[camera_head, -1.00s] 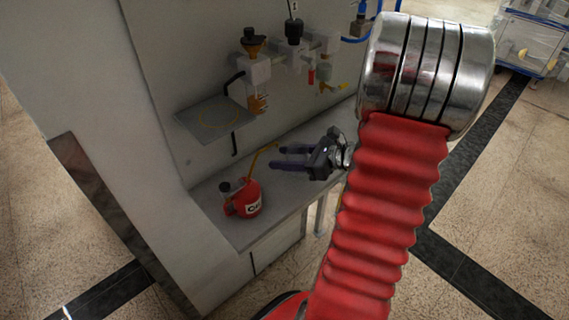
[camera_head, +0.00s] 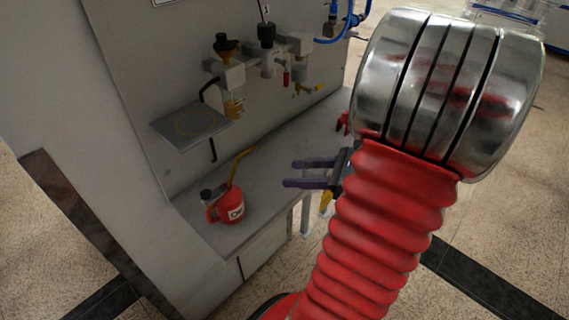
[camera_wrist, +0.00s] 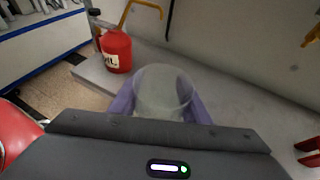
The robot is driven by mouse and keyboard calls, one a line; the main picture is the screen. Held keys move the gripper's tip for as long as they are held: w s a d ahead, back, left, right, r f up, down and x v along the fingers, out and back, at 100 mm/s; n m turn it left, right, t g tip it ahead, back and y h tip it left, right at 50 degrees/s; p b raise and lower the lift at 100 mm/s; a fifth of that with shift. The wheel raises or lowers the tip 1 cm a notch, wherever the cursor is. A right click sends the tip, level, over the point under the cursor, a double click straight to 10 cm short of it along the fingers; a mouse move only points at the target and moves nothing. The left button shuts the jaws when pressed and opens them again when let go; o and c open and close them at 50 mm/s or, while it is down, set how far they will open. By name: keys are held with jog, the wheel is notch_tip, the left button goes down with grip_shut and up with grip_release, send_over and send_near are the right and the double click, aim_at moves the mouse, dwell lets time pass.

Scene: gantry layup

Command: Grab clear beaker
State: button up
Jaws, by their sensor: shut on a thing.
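The clear beaker (camera_wrist: 163,88) is see-through and stands between the two purple fingers of my gripper (camera_wrist: 161,102) in the wrist view. My gripper is shut on it, with one finger on each side. Its round rim faces the camera. In the head view my gripper (camera_head: 306,173) reaches left over the grey bench, and I cannot make out the beaker there. Whether the beaker's base touches the bench is hidden.
A red oil can (camera_head: 231,207) with a yellow spout stands on the grey bench (camera_head: 262,190) left of my gripper; it also shows in the wrist view (camera_wrist: 116,50). A wall shelf (camera_head: 190,126) and fittings (camera_head: 268,52) are behind. A red object (camera_head: 343,122) is at the right.

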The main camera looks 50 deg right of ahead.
jog(key=s, duration=0.7)
jog(key=shift+s+d, duration=0.1)
jog(key=shift+s, duration=0.1)
dwell(0.4)
